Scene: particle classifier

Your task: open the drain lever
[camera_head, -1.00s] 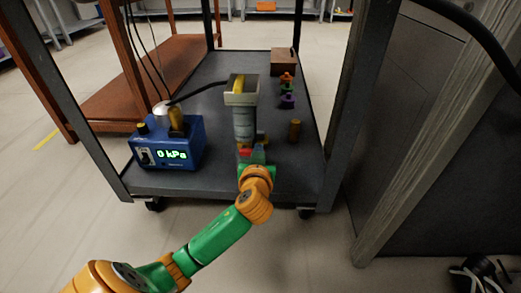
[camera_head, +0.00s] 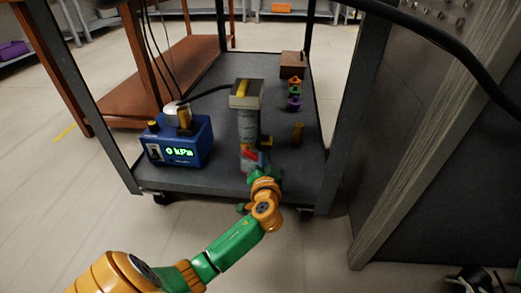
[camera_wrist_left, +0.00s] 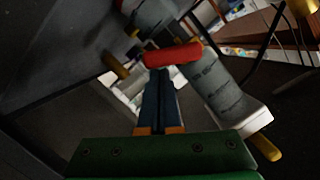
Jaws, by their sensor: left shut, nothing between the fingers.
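The drain lever, a small red handle (camera_head: 249,154), sits low on the front of the grey upright cylinder (camera_head: 248,125). It shows as a red bar (camera_wrist_left: 172,54) across the pipe in the left wrist view, with the cylinder (camera_wrist_left: 215,80) slanting to its right. My left gripper (camera_head: 258,160) is at the foot of the cylinder, close to the lever. In the left wrist view its blue fingers (camera_wrist_left: 159,76) are shut and empty, with the tips just short of the red bar. I cannot tell whether they touch it. My right gripper is out of view.
A blue pressure box (camera_head: 178,142) reading 0 kPa stands left of the cylinder on the dark cart shelf (camera_head: 205,184). A brass peg (camera_head: 298,132), several coloured pieces (camera_head: 294,92) and a brown box (camera_head: 293,65) are to the right. Cart posts flank the shelf.

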